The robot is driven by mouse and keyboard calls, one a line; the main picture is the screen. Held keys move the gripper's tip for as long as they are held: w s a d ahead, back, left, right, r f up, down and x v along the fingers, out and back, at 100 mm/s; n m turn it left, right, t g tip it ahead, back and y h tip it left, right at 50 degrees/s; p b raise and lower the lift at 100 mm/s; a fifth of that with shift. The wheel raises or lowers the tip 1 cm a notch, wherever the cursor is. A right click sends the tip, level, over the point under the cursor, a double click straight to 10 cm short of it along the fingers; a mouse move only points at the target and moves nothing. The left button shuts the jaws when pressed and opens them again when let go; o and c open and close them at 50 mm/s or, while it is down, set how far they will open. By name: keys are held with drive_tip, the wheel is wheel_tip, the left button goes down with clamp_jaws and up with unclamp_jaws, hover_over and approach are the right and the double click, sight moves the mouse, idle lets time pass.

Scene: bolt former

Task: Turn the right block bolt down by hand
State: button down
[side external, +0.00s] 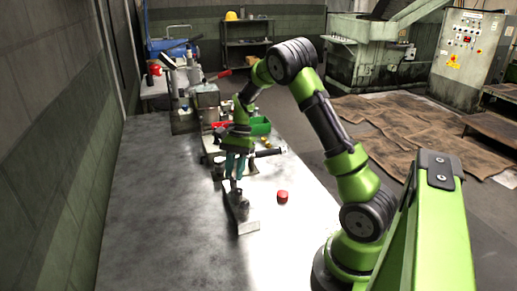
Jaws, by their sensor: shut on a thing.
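My gripper (235,166) points straight down over the metal bench, with teal fingers. Its fingertips are at the top of a small dark grey fixture (245,227) on the bench and are shut on a bolt there. The bolt itself is mostly hidden by the fingers and too small to make out. Dark upright cylindrical parts (242,205) stand on the fixture just below and beside the fingertips. I cannot tell from this view how deep the bolt sits.
A red round thing (282,196) lies on the bench right of the fixture. Behind the gripper stand a green bin (260,126) and several machines and tools. The bench (165,215) is clear at the left and front. A wall runs along the left.

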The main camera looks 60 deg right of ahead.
drive_tip(key=shift+s+r+m+t, duration=0.1)
drive_tip(key=shift+m+t, duration=0.3)
drive_tip(key=shift+m, duration=0.5)
drive_tip(key=c, duration=0.9)
unclamp_jaws()
drive_tip(key=v, duration=1.6)
drive_tip(key=shift+d+r, duration=0.1)
drive_tip(key=shift+r, duration=0.3)
